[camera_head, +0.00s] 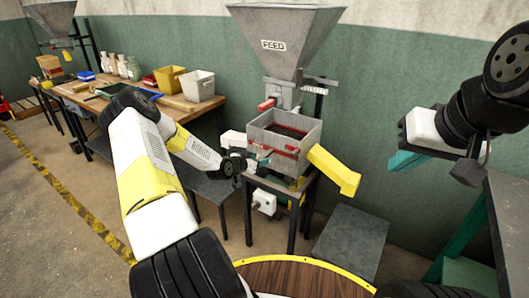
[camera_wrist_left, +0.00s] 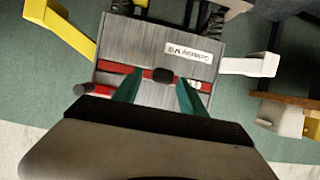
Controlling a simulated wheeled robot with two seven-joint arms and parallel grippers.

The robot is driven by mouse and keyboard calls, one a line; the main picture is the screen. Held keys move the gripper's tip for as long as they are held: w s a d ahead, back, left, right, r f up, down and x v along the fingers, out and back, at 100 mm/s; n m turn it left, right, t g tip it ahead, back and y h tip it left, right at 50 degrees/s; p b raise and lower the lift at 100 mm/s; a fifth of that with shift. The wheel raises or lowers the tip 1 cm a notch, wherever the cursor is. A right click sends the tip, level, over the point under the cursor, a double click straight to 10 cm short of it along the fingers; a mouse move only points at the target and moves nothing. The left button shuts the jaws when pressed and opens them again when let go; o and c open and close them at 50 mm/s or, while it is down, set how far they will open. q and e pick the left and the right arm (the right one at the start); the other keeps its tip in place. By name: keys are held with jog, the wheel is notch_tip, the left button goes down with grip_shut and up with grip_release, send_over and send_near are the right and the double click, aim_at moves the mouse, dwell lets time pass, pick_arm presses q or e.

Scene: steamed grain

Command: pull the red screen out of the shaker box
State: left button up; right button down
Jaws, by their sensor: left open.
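The shaker box (camera_head: 262,136) is a grey open-topped box under the feed hopper; its labelled face (camera_wrist_left: 140,45) shows in the left wrist view. The red screen (camera_head: 279,146) shows as a red strip across the box front. In the left wrist view the red strip (camera_wrist_left: 111,67) has a black knob (camera_wrist_left: 162,75) at its middle. My left gripper (camera_wrist_left: 158,92) is open, its teal fingers on either side of the knob; contact cannot be told. In the head view my left gripper (camera_head: 258,158) is at the box front. My right gripper (camera_head: 408,159) is far right, away from the box, its opening unclear.
The grey feed hopper (camera_head: 287,35) stands above the box, with a red handle (camera_head: 267,104) below it. A yellow chute (camera_head: 335,171) juts right from the box. A workbench with a white bin (camera_head: 198,85) and a yellow bin (camera_head: 169,78) stands at the left.

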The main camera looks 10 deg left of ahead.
pick_arm(q)
jog(key=shift+w+d, duration=0.1)
jog(key=shift+w, duration=0.05)
jog(key=shift+c, duration=0.4)
jog(key=shift+f, duration=0.1)
grip_shut()
dwell(0.9)
dwell(1.6)
